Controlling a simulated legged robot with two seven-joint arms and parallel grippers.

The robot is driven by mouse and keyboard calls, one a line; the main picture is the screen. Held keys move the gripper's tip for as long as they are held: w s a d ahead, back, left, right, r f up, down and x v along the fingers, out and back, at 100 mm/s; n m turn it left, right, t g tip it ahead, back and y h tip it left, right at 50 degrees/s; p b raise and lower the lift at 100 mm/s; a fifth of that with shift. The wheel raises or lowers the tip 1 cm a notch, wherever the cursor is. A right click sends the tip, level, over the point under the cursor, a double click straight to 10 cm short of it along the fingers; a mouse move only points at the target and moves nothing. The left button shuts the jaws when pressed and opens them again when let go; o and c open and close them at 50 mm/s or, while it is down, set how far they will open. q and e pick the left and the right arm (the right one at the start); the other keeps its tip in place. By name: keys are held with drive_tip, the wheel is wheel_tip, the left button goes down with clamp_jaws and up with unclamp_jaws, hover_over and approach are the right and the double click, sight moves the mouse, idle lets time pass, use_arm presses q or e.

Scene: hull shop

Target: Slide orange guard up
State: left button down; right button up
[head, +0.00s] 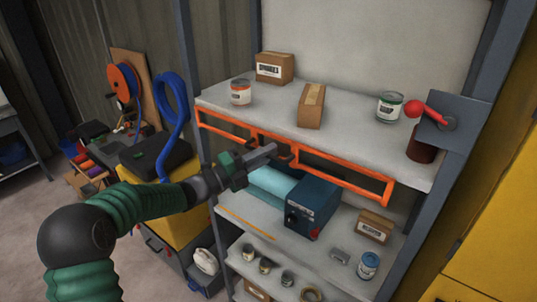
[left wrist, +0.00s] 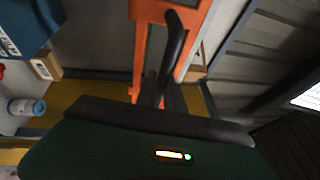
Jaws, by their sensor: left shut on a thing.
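The orange guard (head: 390,191) is a long, open rectangular frame across the front of the rack, just below the upper shelf's front edge. My left gripper (head: 276,153) reaches in from the left and is shut at the guard's middle. In the left wrist view, part of the orange guard (left wrist: 150,48) and its dark curved handle (left wrist: 173,45) show, with the dark fingers (left wrist: 165,95) at the handle's lower end. The fingers partly hide the grip. My right gripper is not in view.
The upper shelf (head: 345,138) carries two cans and two cartons. A red-knobbed lever (head: 414,109) sits on a plate at the right post. Below the guard, a blue box (head: 311,207) and a teal roll (head: 270,186) stand on the lower shelf. A blue hose (head: 173,125) hangs at left.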

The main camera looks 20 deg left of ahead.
use_arm(q)
drive_tip(key=shift+a+f, duration=0.2)
drive_tip(key=shift+f, duration=0.05)
wheel_tip(320, 180, up, 10)
drive_tip(key=shift+f+p, duration=0.1)
drive_tip(key=shift+p, duration=0.35)
